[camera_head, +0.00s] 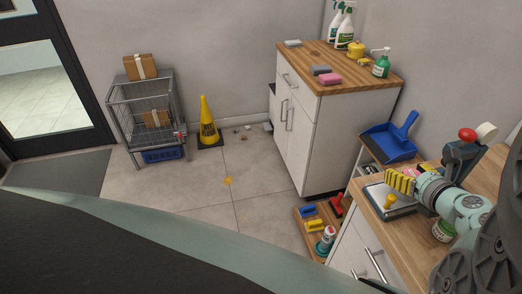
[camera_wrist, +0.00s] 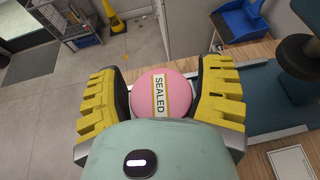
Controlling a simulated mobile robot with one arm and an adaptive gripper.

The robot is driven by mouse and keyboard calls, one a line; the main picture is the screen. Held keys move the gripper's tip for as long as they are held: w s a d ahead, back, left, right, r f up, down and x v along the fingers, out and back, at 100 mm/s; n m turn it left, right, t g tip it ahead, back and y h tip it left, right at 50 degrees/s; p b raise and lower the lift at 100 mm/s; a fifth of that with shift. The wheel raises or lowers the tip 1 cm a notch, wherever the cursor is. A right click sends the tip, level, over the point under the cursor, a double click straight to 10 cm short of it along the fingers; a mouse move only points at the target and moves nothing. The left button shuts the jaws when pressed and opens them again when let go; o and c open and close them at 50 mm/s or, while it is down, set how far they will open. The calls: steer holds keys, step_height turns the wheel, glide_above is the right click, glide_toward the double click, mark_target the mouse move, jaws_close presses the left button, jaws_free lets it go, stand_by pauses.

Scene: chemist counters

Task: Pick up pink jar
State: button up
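The pink jar shows in the wrist view as a round pink top (camera_wrist: 146,88) with a pale "SEALED" strip across it. It lies between the two yellow ribbed fingers of my gripper (camera_wrist: 163,88). The dark inner pads come right up to both sides of the jar; I cannot tell whether they touch it. The jar's lower part is hidden. In the head view my gripper (camera_head: 400,182) is over the right-hand wooden counter, by a flat scale-like device (camera_head: 378,203).
A blue dustpan (camera_head: 388,142) lies behind my gripper. A jar with a green label (camera_head: 444,231) stands under my arm. A white cabinet (camera_head: 335,130) with bottles and sponges stands further back. Colored tools sit low by the counter (camera_head: 320,225). The floor (camera_head: 225,185) is mostly clear.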

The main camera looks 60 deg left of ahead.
mark_target(409, 170)
jaws_close()
stand_by(0.3)
steer(key=shift+r, duration=0.1)
steer(key=shift+r, duration=0.65)
steer(key=shift+r+b, duration=0.35)
steer(key=shift+r, duration=0.6)
steer(key=s+d+r+b, duration=0.1)
steer(key=s+d, duration=0.8)
steer(key=s, duration=0.4)
steer(key=shift+r, duration=0.3)
